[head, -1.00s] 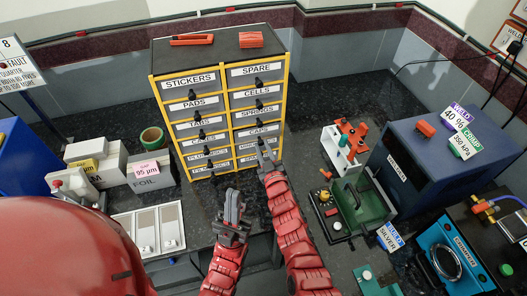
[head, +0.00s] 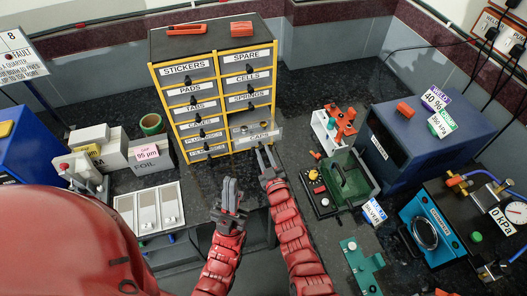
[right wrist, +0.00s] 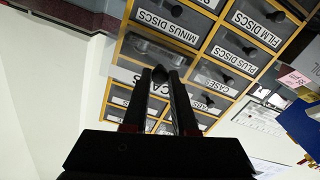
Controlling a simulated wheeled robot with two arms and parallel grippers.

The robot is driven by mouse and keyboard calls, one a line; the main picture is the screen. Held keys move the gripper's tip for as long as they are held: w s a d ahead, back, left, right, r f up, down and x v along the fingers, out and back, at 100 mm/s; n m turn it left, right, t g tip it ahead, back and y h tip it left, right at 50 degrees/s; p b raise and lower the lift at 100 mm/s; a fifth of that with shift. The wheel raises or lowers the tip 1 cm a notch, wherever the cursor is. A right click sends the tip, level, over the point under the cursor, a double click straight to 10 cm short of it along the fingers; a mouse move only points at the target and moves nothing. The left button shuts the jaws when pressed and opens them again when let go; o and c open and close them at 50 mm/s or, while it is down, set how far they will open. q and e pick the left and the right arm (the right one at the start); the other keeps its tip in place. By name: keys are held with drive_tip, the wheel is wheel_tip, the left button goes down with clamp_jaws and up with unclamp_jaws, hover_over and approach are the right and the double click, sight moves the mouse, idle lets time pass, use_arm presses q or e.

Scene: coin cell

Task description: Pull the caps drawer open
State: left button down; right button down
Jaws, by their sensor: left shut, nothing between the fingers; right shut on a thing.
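The caps drawer (head: 262,137) is in the right column of the yellow-framed drawer cabinet (head: 222,73). It stands pulled out, and small round metal pieces show inside it. My right gripper (head: 266,152) is at its front, shut on its handle. In the right wrist view the two fingers (right wrist: 159,74) meet at the handle in front of the CAPS label, whose middle they cover. My left gripper (head: 232,187) is shut and empty, in front of the cabinet and apart from it, left of my right arm.
An orange tool and a red block (head: 242,29) lie on the cabinet top. A green press-like device (head: 350,180) stands right of my right arm. A tray (head: 150,214) and a foil box (head: 152,160) are at left.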

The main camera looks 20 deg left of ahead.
drive_tip(key=shift+w+a, duration=0.1)
drive_tip(key=shift+w, duration=0.05)
drive_tip(key=c, duration=1)
unclamp_jaws()
drive_tip(key=o, duration=0.3)
drive_tip(key=b+v, duration=0.4)
drive_tip(key=v, duration=1.3)
drive_tip(key=shift+s+d, duration=0.25)
drive_tip(key=shift+s, duration=0.05)
